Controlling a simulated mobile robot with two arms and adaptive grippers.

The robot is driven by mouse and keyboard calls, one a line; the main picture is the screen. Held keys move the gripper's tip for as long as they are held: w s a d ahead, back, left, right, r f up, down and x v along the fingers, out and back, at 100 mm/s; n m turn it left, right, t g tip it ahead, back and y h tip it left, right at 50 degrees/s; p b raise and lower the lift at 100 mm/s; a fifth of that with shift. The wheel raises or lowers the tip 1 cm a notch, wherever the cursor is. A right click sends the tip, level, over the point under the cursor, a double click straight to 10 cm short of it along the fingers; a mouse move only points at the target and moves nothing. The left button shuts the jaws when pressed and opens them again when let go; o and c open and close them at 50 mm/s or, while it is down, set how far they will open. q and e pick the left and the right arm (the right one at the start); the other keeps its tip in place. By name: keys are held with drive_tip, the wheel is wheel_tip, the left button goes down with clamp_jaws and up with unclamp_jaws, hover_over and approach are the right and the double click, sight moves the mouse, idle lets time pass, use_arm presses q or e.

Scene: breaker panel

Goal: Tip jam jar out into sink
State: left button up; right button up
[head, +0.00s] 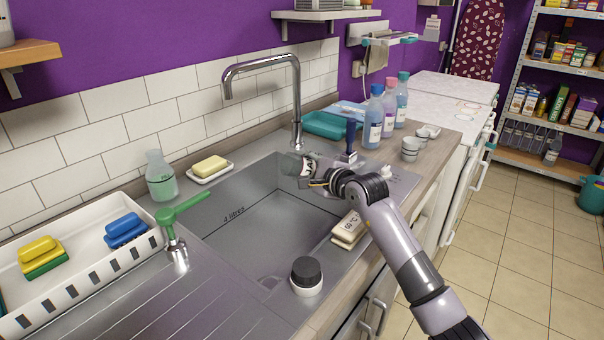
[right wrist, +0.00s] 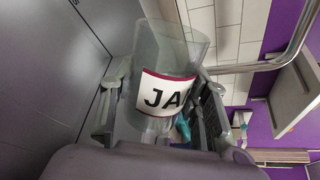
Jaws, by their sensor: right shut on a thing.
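The jam jar (head: 306,165) is a clear jar with a white, dark-edged label, held over the right rear part of the sink (head: 262,228). It looks tipped onto its side in the head view, with its mouth toward the left. My right gripper (head: 317,182) is shut on it. In the right wrist view the jar (right wrist: 165,85) sits between the fingers, its label reading "JA". The jar looks clear above the label; I cannot tell whether anything is inside. The sink's basin looks empty. My left gripper is not in view.
The tap (head: 298,95) rises behind the jar. A soap block (head: 349,229) and a black-lidded jar (head: 306,272) stand on the sink's near edge. A green dispenser (head: 175,238) stands left of the basin, near a white rack (head: 88,262). Bottles (head: 375,115) stand at the right.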

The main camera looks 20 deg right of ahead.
drive_tip(key=r+m, duration=0.2)
drive_tip(key=r+m+y+p, duration=0.1)
drive_tip(key=shift+d+r+t, duration=0.15)
drive_tip(key=shift+d+t, duration=0.1)
drive_tip(key=shift+t, duration=0.05)
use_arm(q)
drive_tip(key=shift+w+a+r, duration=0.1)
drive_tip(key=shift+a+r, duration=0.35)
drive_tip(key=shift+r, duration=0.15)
use_arm(e)
drive_tip(key=shift+r+m+y, duration=0.1)
drive_tip(key=shift+m+y, duration=0.2)
drive_tip(key=shift+m, duration=0.3)
drive_tip(key=r+m+y+p, duration=0.1)
drive_tip(key=m, duration=0.2)
drive_tip(key=shift+r, duration=0.2)
drive_tip(key=shift+r+m+t+p, duration=0.15)
drive_tip(key=shift+m+t+p, duration=0.35)
drive_tip(key=shift+m, duration=0.5)
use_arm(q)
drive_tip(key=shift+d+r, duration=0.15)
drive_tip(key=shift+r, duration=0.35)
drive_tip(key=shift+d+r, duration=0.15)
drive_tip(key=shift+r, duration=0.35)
